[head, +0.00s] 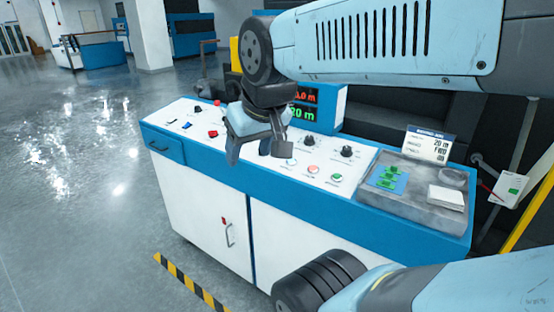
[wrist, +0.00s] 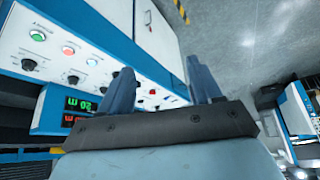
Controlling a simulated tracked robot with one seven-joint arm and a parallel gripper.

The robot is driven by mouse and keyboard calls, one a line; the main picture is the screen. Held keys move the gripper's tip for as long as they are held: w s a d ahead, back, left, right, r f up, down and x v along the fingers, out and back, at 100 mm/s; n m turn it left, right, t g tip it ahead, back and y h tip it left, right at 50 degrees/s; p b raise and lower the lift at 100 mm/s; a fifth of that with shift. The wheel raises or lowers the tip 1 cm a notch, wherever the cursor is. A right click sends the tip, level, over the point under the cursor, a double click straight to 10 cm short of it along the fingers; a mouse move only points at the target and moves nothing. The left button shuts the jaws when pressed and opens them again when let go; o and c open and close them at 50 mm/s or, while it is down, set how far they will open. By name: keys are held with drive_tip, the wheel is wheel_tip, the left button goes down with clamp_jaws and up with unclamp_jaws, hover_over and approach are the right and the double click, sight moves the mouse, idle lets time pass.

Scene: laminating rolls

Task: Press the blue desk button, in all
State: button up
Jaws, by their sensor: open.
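The control desk (head: 345,190) has a white sloping top with small buttons and knobs. A red button (head: 313,169) and a green button (head: 336,177) sit right of my gripper. My gripper (head: 250,148) is open and empty, fingers pointing down over the middle of the desk top. I cannot tell whether it touches the panel. In the wrist view, the open fingers (wrist: 162,88) stand apart, with the desk panel at the left and behind them.
A display (head: 305,105) with red and green digits stands behind the panel. A grey tray (head: 425,205) with green-marked blue card (head: 386,180) and a sign (head: 427,145) are at the right end. Black knobs (head: 346,152) stick up from the panel. Open floor (head: 70,190) lies left.

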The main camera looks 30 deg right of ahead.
clamp_jaws()
idle(0.4)
idle(1.1)
